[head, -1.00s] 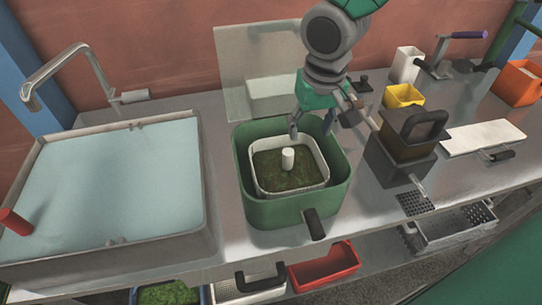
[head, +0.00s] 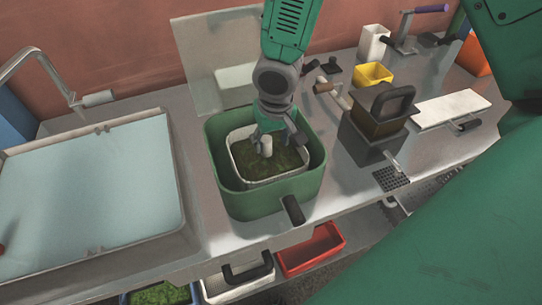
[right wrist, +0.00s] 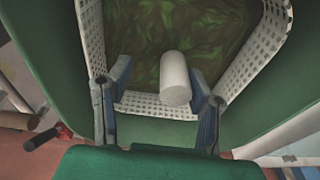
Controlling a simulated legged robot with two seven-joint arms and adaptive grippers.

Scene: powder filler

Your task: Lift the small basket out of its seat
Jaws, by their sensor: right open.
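The small white perforated basket (head: 272,183) sits inside a green square tub (head: 262,204) with a black front handle. It holds brownish-green material, and a white post (head: 266,146) stands up in its middle. My right gripper (head: 270,139) points down over the back part of the basket, close to the post. In the right wrist view, its blue-grey fingers (right wrist: 160,100) are apart. The basket's perforated wall (right wrist: 155,104) and the post (right wrist: 175,78) show between them. I cannot tell whether the fingers touch the basket. My left gripper is not in view.
A water-filled sink (head: 90,190) lies to the left of the tub. To the right are a black-handled brown block (head: 380,115), a yellow container (head: 373,74) and a white board (head: 452,107). A red bin (head: 311,250) is on the shelf below.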

